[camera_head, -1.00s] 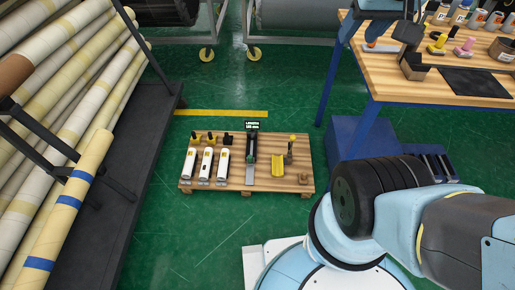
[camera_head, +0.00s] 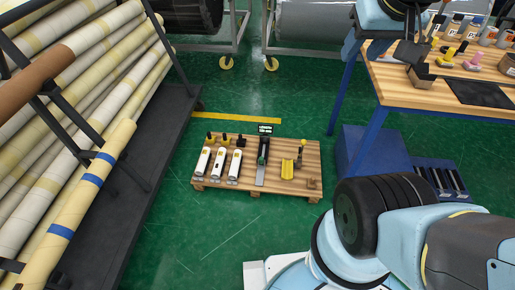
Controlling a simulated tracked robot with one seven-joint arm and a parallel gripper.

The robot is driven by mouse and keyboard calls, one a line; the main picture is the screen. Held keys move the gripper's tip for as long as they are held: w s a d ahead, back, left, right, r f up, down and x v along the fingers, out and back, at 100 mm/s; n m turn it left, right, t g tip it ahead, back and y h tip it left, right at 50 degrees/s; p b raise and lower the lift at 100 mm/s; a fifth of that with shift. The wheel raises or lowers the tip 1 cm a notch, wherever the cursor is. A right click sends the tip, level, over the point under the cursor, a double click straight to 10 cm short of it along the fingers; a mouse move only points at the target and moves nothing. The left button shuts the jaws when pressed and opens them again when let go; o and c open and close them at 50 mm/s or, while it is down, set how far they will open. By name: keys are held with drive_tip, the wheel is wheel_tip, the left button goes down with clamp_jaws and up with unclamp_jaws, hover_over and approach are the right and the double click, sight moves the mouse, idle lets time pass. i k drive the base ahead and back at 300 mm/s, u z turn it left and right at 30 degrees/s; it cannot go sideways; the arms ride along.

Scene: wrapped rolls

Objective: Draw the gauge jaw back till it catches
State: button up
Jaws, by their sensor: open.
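The gauge (camera_head: 262,160) stands on a low wooden pallet (camera_head: 205,186) on the floor, in the middle of the head view. It has a dark upright body, a pale flat rail toward me and a small dark display (camera_head: 265,129) at its far end. Its jaw is too small to make out clearly. My gripper (camera_head: 410,52) is at the top right, dark, open and partly cut off by the frame edge. It appears over the workbench, far from the gauge. I see nothing held in it.
A rack of wrapped rolls (camera_head: 112,68) fills the left. The workbench (camera_head: 415,88) with bottles and tools is at right, a blue bin (camera_head: 362,150) below. Green floor around the pallet is clear.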

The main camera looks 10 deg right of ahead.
sight(262, 162)
drive_tip(key=u, duration=0.05)
drive_tip(key=i, duration=0.9)
drive_tip(key=z, duration=0.1)
